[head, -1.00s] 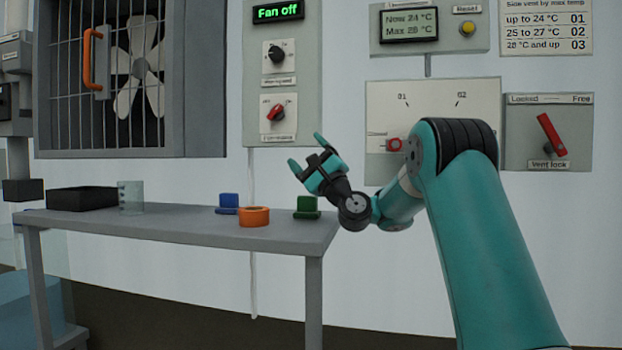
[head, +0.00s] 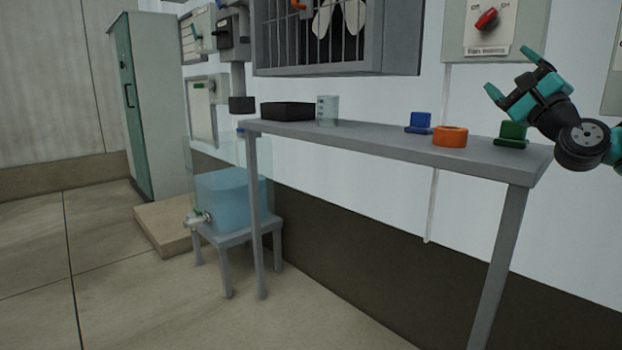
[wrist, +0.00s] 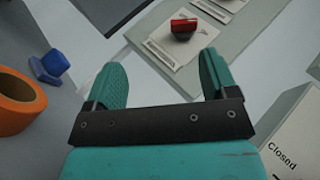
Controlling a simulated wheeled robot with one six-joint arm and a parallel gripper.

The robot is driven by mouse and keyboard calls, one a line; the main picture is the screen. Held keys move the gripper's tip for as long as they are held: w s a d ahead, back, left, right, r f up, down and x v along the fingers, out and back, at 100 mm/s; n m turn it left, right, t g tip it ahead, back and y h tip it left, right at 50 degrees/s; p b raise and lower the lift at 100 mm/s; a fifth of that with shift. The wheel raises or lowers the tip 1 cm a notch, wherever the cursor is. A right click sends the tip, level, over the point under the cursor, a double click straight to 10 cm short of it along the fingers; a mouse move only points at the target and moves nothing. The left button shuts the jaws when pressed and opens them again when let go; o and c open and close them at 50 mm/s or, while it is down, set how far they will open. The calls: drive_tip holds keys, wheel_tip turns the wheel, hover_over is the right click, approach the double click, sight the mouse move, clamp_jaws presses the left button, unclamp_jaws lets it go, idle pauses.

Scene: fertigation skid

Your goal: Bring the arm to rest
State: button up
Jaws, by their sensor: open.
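My gripper (head: 513,76) is at the upper right of the head view, above the right end of the grey table (head: 350,136). Its two teal fingers are apart with nothing between them. In the wrist view my gripper (wrist: 163,80) is also open and empty, and a panel with a red knob (wrist: 184,27) shows beyond the fingertips. Most of my arm is outside the head view.
A blue water tank (head: 232,195) sits on a low stand. Floor at lower left is clear.

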drive_tip(key=s+a+f+n+g+y+p, duration=0.1)
drive_tip(key=a+f+n+g+y, duration=0.1)
drive_tip(key=a+n+g, duration=0.3)
drive_tip(key=s+a+f+n+g+y, duration=0.1)
drive_tip(key=a+n+y, duration=0.1)
drive_tip(key=a, duration=0.6)
drive_tip(key=a+f+n+g+y+p, duration=0.1)
drive_tip(key=a+f+n+g+y, duration=0.1)
drive_tip(key=a+n+g, duration=0.3)
drive_tip(key=s+a+f+n+g, duration=0.4)
drive_tip(key=s+a+f, duration=0.2)
drive_tip(key=s+a, duration=0.3)
drive_tip(key=s+f+n+g+h+p, duration=0.1)
drive_tip(key=s+f+n+g+h, duration=0.25)
drive_tip(key=s, duration=0.45)
drive_tip(key=s+a+f+n+g+h+p, duration=0.1)
drive_tip(key=s+f+n+g+h, duration=0.2)
drive_tip(key=s, duration=0.4)
drive_tip(key=s+f+n+g+h+p, duration=0.1)
drive_tip(key=s+f+n+g, duration=0.2)
drive_tip(key=s+f, duration=0.35)
wheel_tip(320, 180, up, 39)
drive_tip(key=s+p, duration=0.1)
drive_tip(key=p, duration=3.6)
drive_tip(key=shift+s+p, duration=0.2)
drive_tip(key=shift+p, duration=0.2)
drive_tip(key=shift+r, duration=0.1)
